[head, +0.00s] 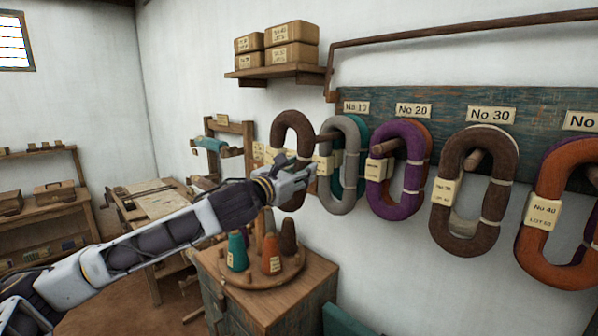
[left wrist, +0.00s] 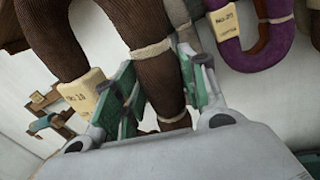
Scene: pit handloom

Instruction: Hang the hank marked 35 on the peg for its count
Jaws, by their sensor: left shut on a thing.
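My left gripper (head: 298,176) is shut on a dark brown hank (head: 291,119) and holds it upright, left of the pegboard (head: 450,102). In the left wrist view the fingers (left wrist: 160,85) close around one limb of the brown hank (left wrist: 140,22). Its paper tag (left wrist: 88,93) is too small to read surely. The peg under the No 30 label (head: 491,115) bears a brown hank (head: 447,180) with a paler one behind. The peg under No 20 (head: 413,110) bears a purple hank (head: 414,180) with orange behind. My right gripper is out of view.
The No 10 peg (head: 330,136) bears grey (head: 337,122) and teal hanks, close right of the held hank. An orange hank (head: 565,190) hangs at far right. Below, a cabinet (head: 268,316) carries yarn cones (head: 237,251). A shelf (head: 276,72) with boxes is above.

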